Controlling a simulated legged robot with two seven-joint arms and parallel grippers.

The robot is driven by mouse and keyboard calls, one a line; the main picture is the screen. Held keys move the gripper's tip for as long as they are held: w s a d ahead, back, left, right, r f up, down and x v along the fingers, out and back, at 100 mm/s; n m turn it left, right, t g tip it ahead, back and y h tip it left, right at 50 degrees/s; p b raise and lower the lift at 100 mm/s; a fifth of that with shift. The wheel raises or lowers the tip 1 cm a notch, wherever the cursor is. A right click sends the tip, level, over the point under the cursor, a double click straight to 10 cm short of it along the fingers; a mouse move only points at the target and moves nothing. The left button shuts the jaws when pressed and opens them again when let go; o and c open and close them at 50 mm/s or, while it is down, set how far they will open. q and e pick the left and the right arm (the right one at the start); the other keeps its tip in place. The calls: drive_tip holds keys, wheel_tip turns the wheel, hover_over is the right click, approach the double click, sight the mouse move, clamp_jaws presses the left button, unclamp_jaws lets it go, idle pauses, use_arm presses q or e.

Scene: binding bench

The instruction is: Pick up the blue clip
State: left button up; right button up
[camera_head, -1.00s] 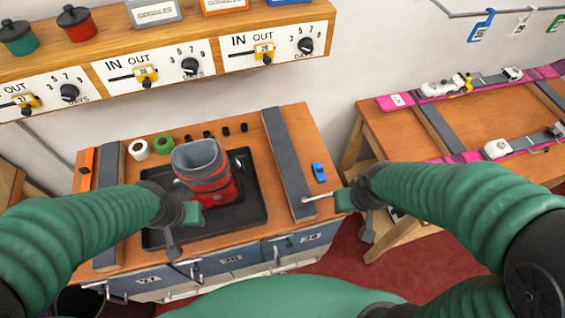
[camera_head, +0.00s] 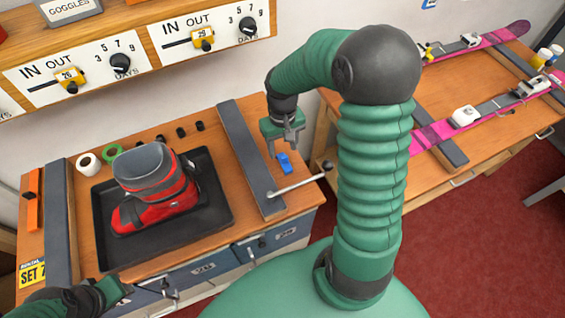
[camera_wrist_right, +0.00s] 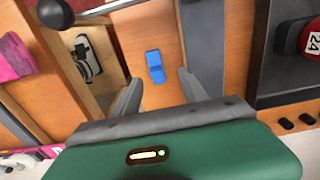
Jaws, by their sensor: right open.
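The blue clip (camera_head: 284,163) lies on the orange wooden bench top, right of a long grey strip. My right gripper (camera_head: 284,150) is just above and behind it in the head view, fingers pointing down. In the right wrist view the blue clip (camera_wrist_right: 155,66) lies beyond the two open fingertips (camera_wrist_right: 160,84), roughly between their lines and apart from them. Nothing is in the right gripper. My left gripper (camera_head: 115,290) is at the lower left, in front of the bench; its fingers cannot be made out.
The grey strip (camera_head: 250,155) and a metal rod with a black knob (camera_head: 300,182) are close to the clip. A red boot (camera_head: 155,190) stands in a black tray (camera_head: 222,212). A shelf with dials (camera_head: 150,62) is above. A ski bench (camera_head: 450,118) stands at right.

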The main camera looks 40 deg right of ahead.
sight(285, 157)
drive_tip(key=f, duration=0.2)
drive_tip(key=d+f, duration=0.1)
drive_tip(key=f, duration=0.3)
drive_tip(key=shift+w+d+f, duration=0.1)
drive_tip(key=shift+d+f, duration=0.15)
drive_tip(key=shift+f, duration=0.1)
drive_tip(key=shift+w+a+f, duration=0.1)
drive_tip(key=shift+a+f, duration=0.1)
drive_tip(key=shift+f, duration=0.15)
drive_tip(key=shift+a+r, duration=0.1)
drive_tip(key=c, duration=0.4)
clamp_jaws()
